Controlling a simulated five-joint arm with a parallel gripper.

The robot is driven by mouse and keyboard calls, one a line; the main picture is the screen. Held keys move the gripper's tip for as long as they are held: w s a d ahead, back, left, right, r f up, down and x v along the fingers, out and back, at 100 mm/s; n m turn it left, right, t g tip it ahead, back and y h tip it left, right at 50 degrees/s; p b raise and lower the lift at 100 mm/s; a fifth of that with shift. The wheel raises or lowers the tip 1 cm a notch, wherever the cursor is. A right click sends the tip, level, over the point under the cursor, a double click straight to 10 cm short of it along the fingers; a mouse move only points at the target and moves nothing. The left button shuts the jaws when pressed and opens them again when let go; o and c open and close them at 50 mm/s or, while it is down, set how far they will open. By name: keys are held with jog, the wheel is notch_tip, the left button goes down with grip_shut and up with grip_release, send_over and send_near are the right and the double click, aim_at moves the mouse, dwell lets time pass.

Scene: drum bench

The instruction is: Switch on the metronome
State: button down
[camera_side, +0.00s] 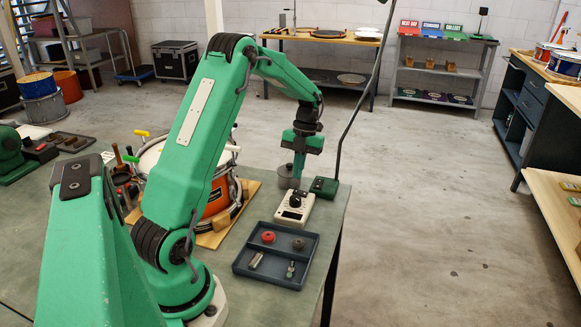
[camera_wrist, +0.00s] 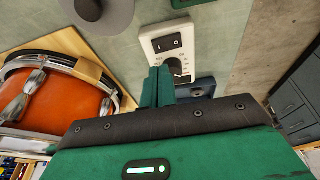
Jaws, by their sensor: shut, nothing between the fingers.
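The metronome (camera_side: 293,208) is a small white box with a dark knob, near the bench's right edge. In the wrist view its white body (camera_wrist: 153,38) shows a black rocker switch (camera_wrist: 169,43) marked with a line and a circle. A black dial (camera_wrist: 178,70) sits beside the switch, partly hidden by my fingers. I cannot tell which way the rocker is tipped. My gripper (camera_side: 298,176) points down just behind the metronome in the side view. In the wrist view its green fingers (camera_wrist: 157,70) are together and empty, beside the dial. Contact cannot be told.
A grey round weight (camera_side: 285,176) stands behind the metronome. A dark green box (camera_side: 324,186) with a gooseneck is to its right. A divided tray (camera_side: 238,262) with small parts lies in front. An orange drum (camera_side: 217,197) stands to the left.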

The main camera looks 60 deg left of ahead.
aim_at(294, 191)
jog(key=shift+s+a+f, duration=0.1)
jog(key=shift+f, duration=0.95)
jog(key=shift+s+a+f, duration=0.1)
jog(key=shift+f, duration=0.95)
jog(key=shift+s+f, duration=0.1)
jog(key=shift+f, duration=0.2)
jog(key=shift+d, duration=0.1)
jog(key=shift+w+d+r, duration=0.3)
jog(key=shift+w+d, duration=0.1)
jog(key=shift+w, duration=0.15)
